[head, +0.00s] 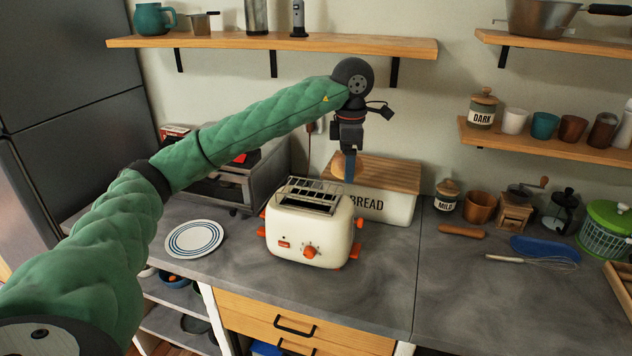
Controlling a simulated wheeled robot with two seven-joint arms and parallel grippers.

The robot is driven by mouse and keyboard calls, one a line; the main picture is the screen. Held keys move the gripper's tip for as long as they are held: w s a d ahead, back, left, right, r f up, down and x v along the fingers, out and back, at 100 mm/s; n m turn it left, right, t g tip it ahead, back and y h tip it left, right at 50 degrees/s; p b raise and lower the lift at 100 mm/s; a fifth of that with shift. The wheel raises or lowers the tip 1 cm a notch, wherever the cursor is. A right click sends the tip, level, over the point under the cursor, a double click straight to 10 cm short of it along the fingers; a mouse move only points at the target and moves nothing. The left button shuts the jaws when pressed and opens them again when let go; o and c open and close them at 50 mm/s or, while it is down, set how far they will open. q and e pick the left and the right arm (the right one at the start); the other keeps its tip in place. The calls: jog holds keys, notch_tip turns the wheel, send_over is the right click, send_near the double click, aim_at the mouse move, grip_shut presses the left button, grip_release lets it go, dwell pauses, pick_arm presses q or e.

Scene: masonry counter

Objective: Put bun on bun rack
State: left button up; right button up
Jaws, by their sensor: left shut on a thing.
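The bun rack (312,187) is a wire rack over the slots of the cream toaster (309,234). My left gripper (349,180) points down at the right end of the rack, in front of the bread box. My right gripper is not in view.
A striped plate (194,239) lies left of the toaster. The bread box (385,190) stands close behind it. A blue tray (545,250), a whisk (532,261) and a grinder (515,211) are at right. Shelves (270,46) hang above.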

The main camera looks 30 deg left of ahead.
pick_arm(q)
jog(key=shift+w+a+r+n, duration=0.15)
jog(key=shift+r+n, duration=0.1)
jog(key=shift+r, duration=0.15)
jog(key=shift+w+a+r+n, duration=0.15)
jog(key=shift+r+n, duration=0.1)
jog(key=shift+r, duration=0.1)
jog(key=shift+a, duration=0.25)
jog(key=a+f+p, duration=0.3)
jog(key=a+f, duration=0.1)
jog(key=a, duration=0.2)
jog(key=p, duration=0.2)
send_over(310, 188)
notch_tip(310, 188, down, 2)
jog(key=shift+f, duration=0.65)
notch_tip(310, 188, down, 3)
jog(key=p, duration=0.2)
jog(key=shift+f+p, duration=0.1)
jog(key=shift+p, duration=0.2)
jog(key=shift+f, duration=0.15)
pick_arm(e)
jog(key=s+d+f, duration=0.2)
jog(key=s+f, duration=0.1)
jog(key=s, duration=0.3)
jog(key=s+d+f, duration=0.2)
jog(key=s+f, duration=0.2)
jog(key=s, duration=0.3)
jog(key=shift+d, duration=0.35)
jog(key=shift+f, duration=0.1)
